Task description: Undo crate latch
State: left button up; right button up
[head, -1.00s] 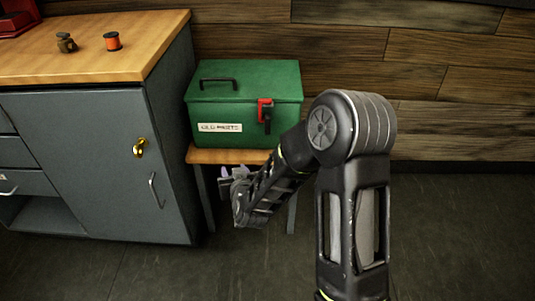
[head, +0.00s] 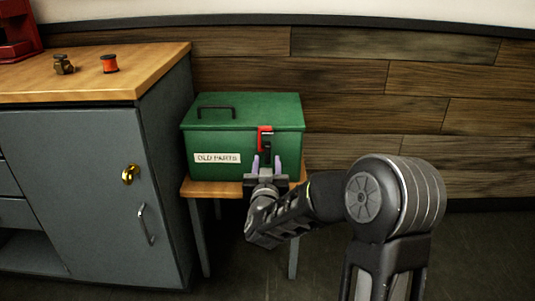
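A green crate (head: 243,118) labelled "OLD PARTS" sits with its lid down on a small wooden stand. Its latch (head: 265,137), red with a black lower part, is on the front face, right of the label. My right gripper (head: 266,163) is in front of the crate, just below the latch. Its two pale purple fingertips point up, apart, one on each side of the latch's black lower part. I cannot tell whether they touch it. My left gripper is not in view.
The wooden stand (head: 208,189) is low and close to the grey cabinet (head: 85,170) on the left. A worktop (head: 95,77) holds an orange spool (head: 109,63), a small brown metal part (head: 63,64) and a red object (head: 18,35). The floor at right is free.

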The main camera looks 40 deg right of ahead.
aim_at(267, 151)
jog(key=b+x, duration=0.1)
jog(key=x, duration=0.4)
jog(key=shift+f, duration=0.1)
jog(key=shift+w+d, duration=0.4)
jog(key=shift+w, duration=0.1)
grip_shut()
dwell(0.9)
